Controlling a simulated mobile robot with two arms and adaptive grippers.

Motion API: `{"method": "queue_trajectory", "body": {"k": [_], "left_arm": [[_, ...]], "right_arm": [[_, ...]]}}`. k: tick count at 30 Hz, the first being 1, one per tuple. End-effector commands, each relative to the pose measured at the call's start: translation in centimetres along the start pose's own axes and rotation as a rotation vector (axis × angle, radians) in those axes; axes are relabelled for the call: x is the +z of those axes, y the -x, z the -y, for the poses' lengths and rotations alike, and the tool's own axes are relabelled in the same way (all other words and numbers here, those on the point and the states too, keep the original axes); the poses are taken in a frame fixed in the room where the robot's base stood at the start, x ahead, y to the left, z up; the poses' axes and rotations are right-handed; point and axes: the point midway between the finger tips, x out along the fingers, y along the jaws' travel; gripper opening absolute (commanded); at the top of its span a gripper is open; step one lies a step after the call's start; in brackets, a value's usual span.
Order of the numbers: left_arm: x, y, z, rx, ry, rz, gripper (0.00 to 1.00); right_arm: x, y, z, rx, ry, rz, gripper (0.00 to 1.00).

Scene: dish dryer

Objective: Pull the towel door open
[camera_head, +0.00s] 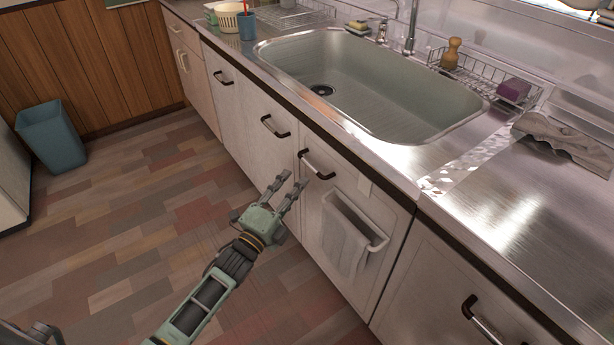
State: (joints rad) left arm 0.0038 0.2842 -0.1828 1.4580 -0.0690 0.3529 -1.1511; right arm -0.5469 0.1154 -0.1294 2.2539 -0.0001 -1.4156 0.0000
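The towel door (318,215) is a white cabinet door below the sink. It looks shut, flush with the doors beside it. A dark-ended metal handle (317,165) sits at its upper left. A light grey towel (345,236) hangs on a white bar (376,243) on its front. My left gripper (295,178) is in front of the door, just left of and below the handle. Its two fingers are apart and point toward the handle, with nothing between them. I cannot tell whether a fingertip touches the door. My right gripper is not in view.
A steel sink (370,85) is set in the counter above. Neighbouring doors have similar handles, one (275,126) to the left and one (482,320) to the right. A blue bin (50,136) stands at the far left. The wooden floor (150,220) before the cabinets is clear.

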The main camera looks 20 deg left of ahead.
Motion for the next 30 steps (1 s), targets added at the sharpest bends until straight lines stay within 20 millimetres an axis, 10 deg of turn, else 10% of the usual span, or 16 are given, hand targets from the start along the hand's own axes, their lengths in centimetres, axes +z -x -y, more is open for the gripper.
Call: {"method": "queue_trajectory", "body": {"k": [12,24,30], "left_arm": [[0.0,-6.2,-0.1,0.002,0.002,0.001,0.28],[0.0,-7.0,-0.1,0.004,0.003,0.002,0.28],[0.0,-7.0,-0.1,0.004,0.004,0.002,0.10]], "right_arm": [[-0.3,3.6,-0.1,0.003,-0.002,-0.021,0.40],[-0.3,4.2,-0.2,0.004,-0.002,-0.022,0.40],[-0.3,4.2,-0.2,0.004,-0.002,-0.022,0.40]]}}
